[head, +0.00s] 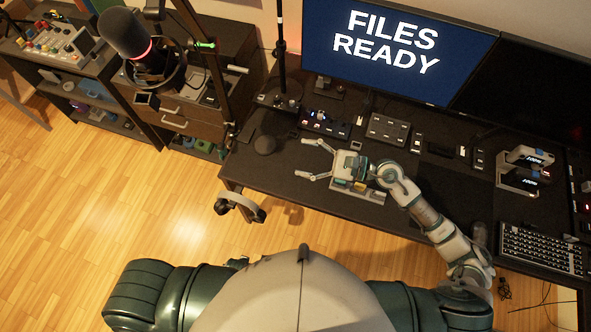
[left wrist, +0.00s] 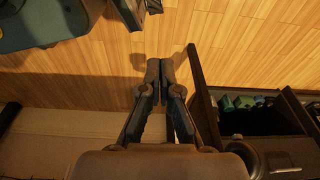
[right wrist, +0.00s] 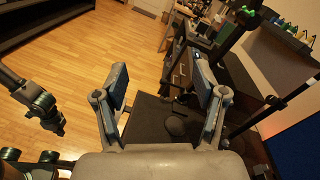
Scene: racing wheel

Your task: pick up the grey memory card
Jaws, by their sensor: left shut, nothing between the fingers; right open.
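I cannot make out the grey memory card for certain. A small greyish square (head: 356,145) lies on the dark desk just behind my right gripper in the head view, too small to identify. My right gripper (head: 303,158) is open and empty above the desk's left part, its fingers pointing left. In the right wrist view its spread fingers (right wrist: 160,72) have nothing between them. My left gripper (left wrist: 160,70) is shut and empty, low over the wooden floor in the left wrist view.
The desk (head: 262,172) holds a dark rounded object (head: 264,144), a grey button panel (head: 388,130), a small control box (head: 325,122), a stand (head: 518,178) and a keyboard (head: 541,248). Monitors (head: 400,45) rise behind. A drawer cabinet (head: 190,118) stands left. A dark shelf edge (left wrist: 203,95) is near my left gripper.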

